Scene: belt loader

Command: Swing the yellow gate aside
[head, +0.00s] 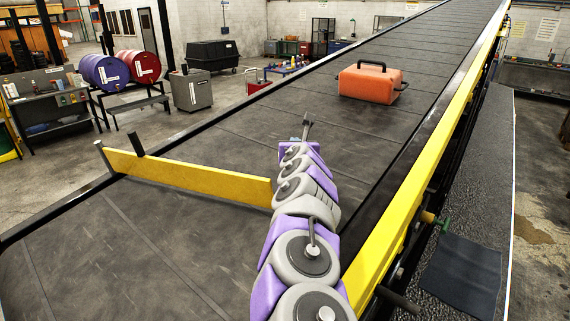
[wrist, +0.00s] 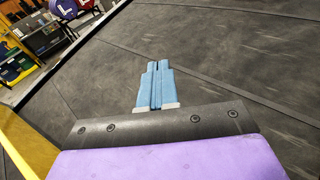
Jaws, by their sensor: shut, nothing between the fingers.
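The yellow gate (head: 190,180) is a flat bar standing on edge across the dark belt. Its left end is by the belt's left rim, with a grey post (head: 101,157) and a short black upright handle (head: 136,144) there. Its right end is hidden behind my arm. My gripper (head: 307,122) is beyond the gate's right part, over the belt, apart from the handle. In the wrist view my gripper's blue fingers (wrist: 155,66) are together and empty above the belt. A yellow strip (wrist: 25,142) shows at that view's lower left; I cannot tell if it is the gate.
An orange case (head: 369,82) with a dark handle lies farther up the belt (head: 250,130). A yellow side rail (head: 400,215) runs along the belt's right side. Drums (head: 105,72) and a workbench (head: 55,105) stand on the floor to the left. The belt around the gate is clear.

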